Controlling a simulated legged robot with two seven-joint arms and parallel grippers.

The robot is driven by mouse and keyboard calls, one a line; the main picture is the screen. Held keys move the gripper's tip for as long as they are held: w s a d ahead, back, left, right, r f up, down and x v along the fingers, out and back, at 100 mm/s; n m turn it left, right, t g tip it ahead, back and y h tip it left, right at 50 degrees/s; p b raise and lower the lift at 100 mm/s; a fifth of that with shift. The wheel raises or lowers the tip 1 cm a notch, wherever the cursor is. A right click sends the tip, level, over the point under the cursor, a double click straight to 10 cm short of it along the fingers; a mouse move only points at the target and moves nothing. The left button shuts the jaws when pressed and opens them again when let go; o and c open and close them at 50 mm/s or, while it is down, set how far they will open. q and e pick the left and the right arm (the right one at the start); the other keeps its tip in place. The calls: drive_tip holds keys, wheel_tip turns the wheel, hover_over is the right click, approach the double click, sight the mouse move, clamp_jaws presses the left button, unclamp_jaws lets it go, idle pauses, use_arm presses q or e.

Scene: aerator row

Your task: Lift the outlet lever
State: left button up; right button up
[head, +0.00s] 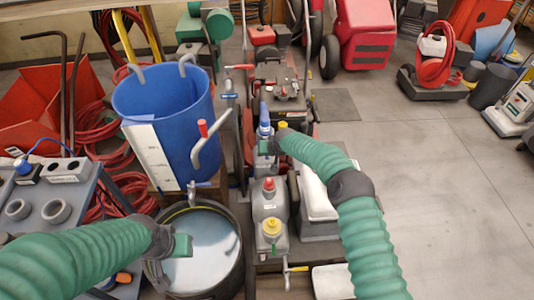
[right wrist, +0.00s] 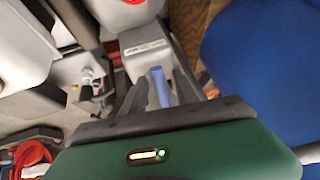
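I cannot single out the outlet lever with certainty. A red-tipped lever (head: 203,129) stands at the front right of the blue tank (head: 165,110). A small tap (head: 192,188) sits below that tank. My right gripper (head: 266,144) is beside a narrow blue upright part (head: 264,113). In the right wrist view, a blue rod (right wrist: 160,88) stands between the two dark fingers of this gripper (right wrist: 160,92). Whether the fingers press on it is unclear. My left gripper (head: 183,246) is over the round black tub (head: 238,270), its fingers not clearly visible.
A grey unit with a red cap (head: 268,196) and one with a yellow cap (head: 272,240) stand in the middle row. A grey bench (head: 90,225) is at the left, near coiled red hose (head: 95,135). Open floor (head: 440,180) lies at the right.

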drive_tip(key=p+v, duration=0.3)
drive_tip(key=v, duration=1.3)
drive_tip(key=shift+s+r, duration=0.25)
drive_tip(key=shift+r, duration=0.05)
